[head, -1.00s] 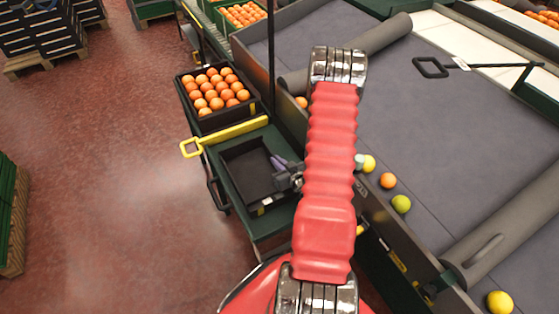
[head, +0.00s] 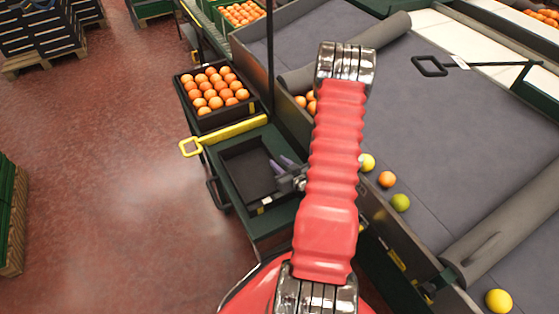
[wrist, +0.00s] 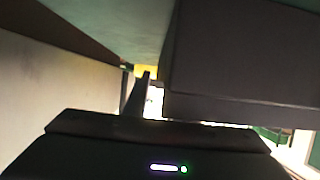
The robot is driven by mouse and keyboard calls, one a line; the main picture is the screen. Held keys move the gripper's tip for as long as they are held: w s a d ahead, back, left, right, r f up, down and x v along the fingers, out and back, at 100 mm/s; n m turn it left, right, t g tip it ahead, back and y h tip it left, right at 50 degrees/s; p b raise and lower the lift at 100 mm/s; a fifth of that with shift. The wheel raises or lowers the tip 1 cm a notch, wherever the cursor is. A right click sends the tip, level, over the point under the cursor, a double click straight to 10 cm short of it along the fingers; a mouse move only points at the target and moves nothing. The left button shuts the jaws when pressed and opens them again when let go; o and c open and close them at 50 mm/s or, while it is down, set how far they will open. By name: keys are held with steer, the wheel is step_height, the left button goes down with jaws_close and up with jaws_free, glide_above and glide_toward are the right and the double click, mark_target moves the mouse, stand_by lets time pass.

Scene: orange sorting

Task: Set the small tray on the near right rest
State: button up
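The small tray (head: 238,184) is a shallow black tray with a pale label on its near wall. It sits level on a dark green stand beside the belt in the head view. My gripper (head: 281,164) comes in from the right, low at the tray's right side. My red arm hides the tray's right surroundings. The wrist view is dark, with a large dark surface at the upper right that I cannot name surely.
A black crate of oranges (head: 205,116) stands just beyond the tray. A yellow bar with a loop handle (head: 228,137) lies between them. The grey belt (head: 440,150) on the right carries a few loose fruits. Red floor is free on the left.

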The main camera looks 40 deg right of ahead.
steer(key=v, duration=0.9)
steer(key=shift+s+a, duration=0.15)
steer(key=shift+s, duration=0.15)
steer(key=shift+w, duration=0.15)
